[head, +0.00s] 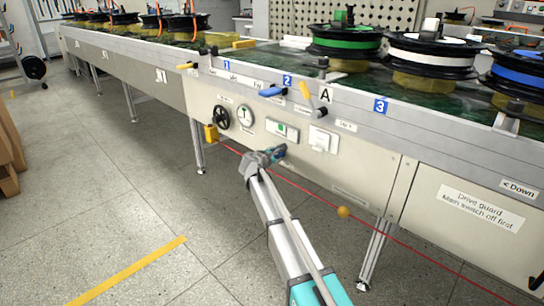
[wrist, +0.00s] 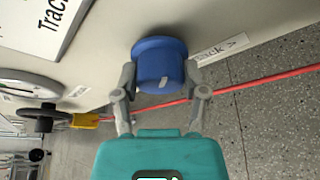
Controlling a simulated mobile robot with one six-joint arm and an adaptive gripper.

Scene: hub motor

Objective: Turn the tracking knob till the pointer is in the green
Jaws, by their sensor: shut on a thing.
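The blue round knob (wrist: 160,62) sticks out from the pale machine panel in the wrist view, with a light mark on its front lower edge. My gripper (wrist: 160,80) is shut on it, one finger on each side. In the head view my gripper (head: 275,154) is at the panel's lower part, and the knob is mostly hidden there. A small plate with a green patch (head: 282,130) sits just above the gripper. A white round dial (head: 245,117) is left of it. I cannot make out where any pointer stands.
A black handwheel (head: 221,117) and a white switch box (head: 322,139) flank the dial and green-patch plate. A red cord (head: 395,232) with a yellow ball (head: 343,212) runs along the front below. Spools stand on the conveyor above.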

